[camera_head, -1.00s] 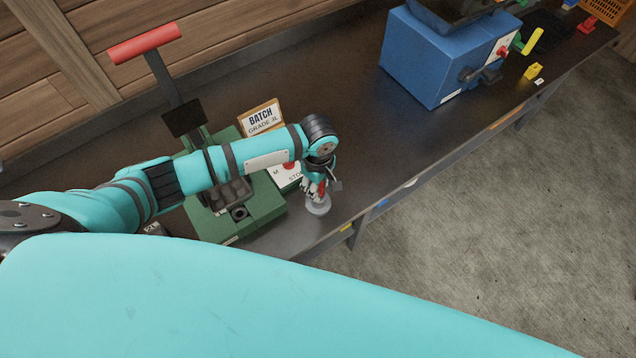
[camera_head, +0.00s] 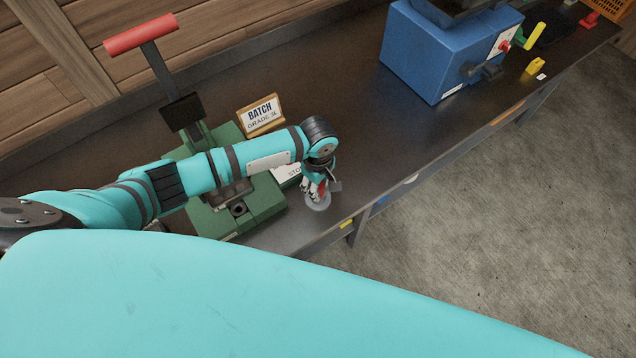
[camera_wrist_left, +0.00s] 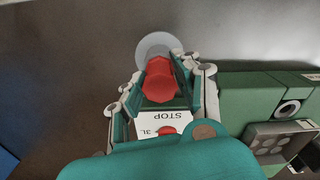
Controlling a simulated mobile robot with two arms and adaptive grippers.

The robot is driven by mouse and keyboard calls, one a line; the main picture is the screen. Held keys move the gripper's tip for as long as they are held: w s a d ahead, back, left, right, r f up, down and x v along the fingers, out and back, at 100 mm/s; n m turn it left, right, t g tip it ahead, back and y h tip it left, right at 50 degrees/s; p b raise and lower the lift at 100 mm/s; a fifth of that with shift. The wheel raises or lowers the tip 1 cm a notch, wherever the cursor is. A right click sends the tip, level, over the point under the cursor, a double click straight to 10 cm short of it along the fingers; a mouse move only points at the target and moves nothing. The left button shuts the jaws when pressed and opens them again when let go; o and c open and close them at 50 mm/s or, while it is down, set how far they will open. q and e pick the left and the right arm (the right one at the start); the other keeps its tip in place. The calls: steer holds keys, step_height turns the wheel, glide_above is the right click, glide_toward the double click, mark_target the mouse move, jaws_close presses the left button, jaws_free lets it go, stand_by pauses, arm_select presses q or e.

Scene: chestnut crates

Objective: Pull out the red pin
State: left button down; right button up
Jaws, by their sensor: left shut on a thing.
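The red pin (camera_wrist_left: 160,82) shows in the left wrist view between the fingers of my left gripper (camera_wrist_left: 164,70). The fingers are shut on it from both sides. A pale grey round disc (camera_wrist_left: 158,46) lies just beyond the pin; I cannot tell whether the pin still sits in it. In the head view my left gripper (camera_head: 314,186) is over the front edge area of the bench, right of the green press (camera_head: 258,203). A bit of the red pin (camera_head: 321,187) shows there, with the grey disc (camera_head: 318,203) below. My right gripper is out of view.
The press has a long lever with a red handle (camera_head: 140,34). A batch sign (camera_head: 261,114) and a partly hidden STOP card (camera_head: 288,171) stand near my arm. A blue machine (camera_head: 435,55) stands farther right. The dark bench between is clear.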

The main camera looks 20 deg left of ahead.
arm_select(q)
steer(key=c, duration=0.9)
jaws_free()
step_height(320, 180, up, 12)
steer(key=shift+r, duration=0.1)
